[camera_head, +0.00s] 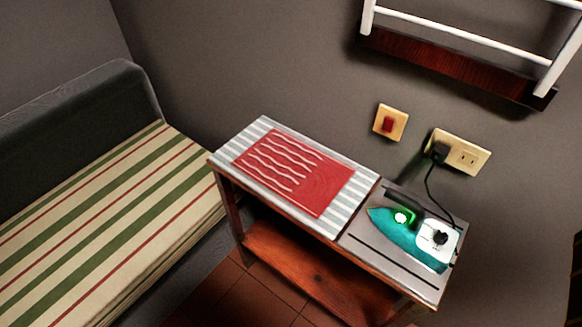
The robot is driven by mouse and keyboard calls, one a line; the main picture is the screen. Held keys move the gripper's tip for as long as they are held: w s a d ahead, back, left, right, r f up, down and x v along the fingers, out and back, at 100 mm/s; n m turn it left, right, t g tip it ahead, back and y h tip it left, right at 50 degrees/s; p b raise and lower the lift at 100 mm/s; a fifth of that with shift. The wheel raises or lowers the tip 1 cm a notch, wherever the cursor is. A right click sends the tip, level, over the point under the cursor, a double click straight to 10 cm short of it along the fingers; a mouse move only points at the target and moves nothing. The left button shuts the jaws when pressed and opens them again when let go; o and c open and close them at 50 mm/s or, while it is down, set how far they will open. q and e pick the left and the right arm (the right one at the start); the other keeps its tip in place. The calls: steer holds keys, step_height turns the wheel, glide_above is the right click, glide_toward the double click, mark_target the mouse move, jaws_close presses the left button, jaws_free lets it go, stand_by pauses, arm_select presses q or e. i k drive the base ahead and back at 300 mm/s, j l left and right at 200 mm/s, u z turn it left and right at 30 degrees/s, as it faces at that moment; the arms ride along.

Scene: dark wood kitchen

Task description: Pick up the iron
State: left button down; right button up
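A teal iron (412,236) with a dark handle and a white rear part rests on the grey right end of a small wooden table. A green light shows on it. Its black cord (428,185) runs up to a plug in the wall outlet (460,153). Neither of my grippers is in the head view, and nothing is touching the iron except the table end beneath it and its cord.
The table's left part has a striped pad (347,205) with a red cloth (300,172) on it. A lower wooden shelf (300,270) is below. A striped bed or bench (100,220) stands at left. A white rack (460,35) hangs on the wall above.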

mark_target(413, 234)
steer(key=l+z, duration=0.5)
steer(key=z, duration=0.25)
steer(key=j+z, duration=0.1)
steer(key=z, duration=0.15)
steer(key=k+z, duration=0.25)
steer(key=k, duration=0.4)
